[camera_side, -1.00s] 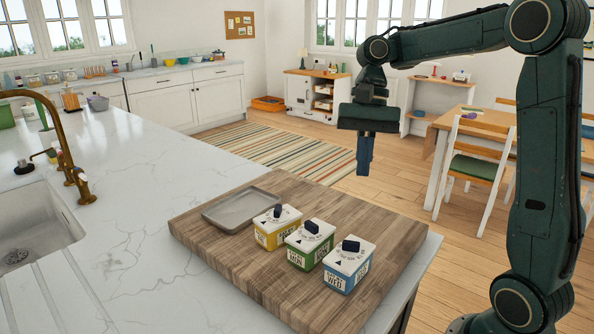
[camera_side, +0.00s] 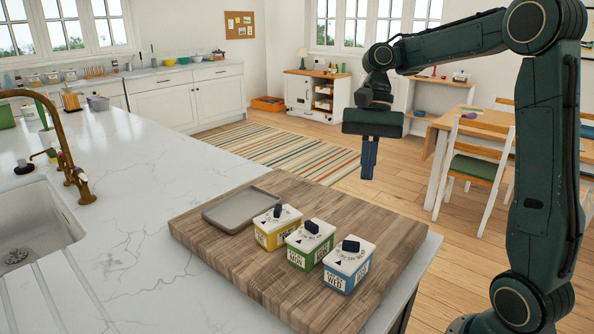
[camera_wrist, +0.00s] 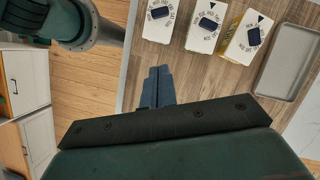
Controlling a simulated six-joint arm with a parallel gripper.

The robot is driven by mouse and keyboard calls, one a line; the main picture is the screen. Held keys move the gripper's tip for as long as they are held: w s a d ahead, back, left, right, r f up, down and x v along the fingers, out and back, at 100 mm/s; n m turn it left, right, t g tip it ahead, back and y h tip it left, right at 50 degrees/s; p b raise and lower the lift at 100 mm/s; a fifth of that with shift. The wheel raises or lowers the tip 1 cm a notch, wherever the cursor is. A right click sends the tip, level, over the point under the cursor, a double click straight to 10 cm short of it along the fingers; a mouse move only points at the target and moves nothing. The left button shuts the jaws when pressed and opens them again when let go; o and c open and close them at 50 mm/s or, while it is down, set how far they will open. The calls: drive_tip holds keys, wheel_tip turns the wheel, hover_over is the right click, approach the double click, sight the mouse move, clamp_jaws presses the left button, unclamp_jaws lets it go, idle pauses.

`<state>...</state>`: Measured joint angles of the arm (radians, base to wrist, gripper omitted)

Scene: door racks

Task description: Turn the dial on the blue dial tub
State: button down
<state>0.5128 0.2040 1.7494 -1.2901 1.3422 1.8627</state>
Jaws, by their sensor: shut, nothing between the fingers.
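The blue dial tub (camera_side: 349,266) stands at the right end of a row of three tubs on the wooden board. It has a white lid with a dark dial (camera_side: 350,246) and markings around it. In the wrist view the blue tub's lid (camera_wrist: 157,24) is at the top, partly cut off by the frame edge. My gripper (camera_side: 368,177) points down, shut and empty, well above and behind the tub. Its fingers (camera_wrist: 158,70) also show in the wrist view, apart from every tub.
The green tub (camera_side: 309,246) and yellow tub (camera_side: 276,229) stand close by to the left. A grey tray (camera_side: 232,217) lies on the board (camera_side: 215,252) behind them. The sink and brass tap (camera_side: 70,165) are far left. Bare white counter lies between.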

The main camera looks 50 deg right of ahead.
sight(361, 254)
drive_tip(key=x, duration=0.3)
drive_tip(key=a+x, duration=0.1)
drive_tip(key=x, duration=0.2)
drive_tip(key=s+a+r+x, duration=0.1)
drive_tip(key=x, duration=0.3)
drive_tip(key=shift+s+f, duration=0.1)
drive_tip(key=shift+s+a, duration=0.3)
drive_tip(key=shift+a, duration=0.25)
drive_tip(key=shift+s+a+m, duration=0.25)
drive_tip(key=shift+a+m, duration=0.05)
drive_tip(key=shift+m, duration=0.2)
idle(0.5)
drive_tip(key=shift+a, duration=0.1)
drive_tip(key=m, duration=0.1)
drive_tip(key=m+t, duration=0.1)
drive_tip(key=m, duration=0.1)
drive_tip(key=shift+s+a, duration=0.15)
drive_tip(key=shift+s, duration=0.25)
drive_tip(key=shift+s+a, duration=0.1)
drive_tip(key=shift+s, duration=0.15)
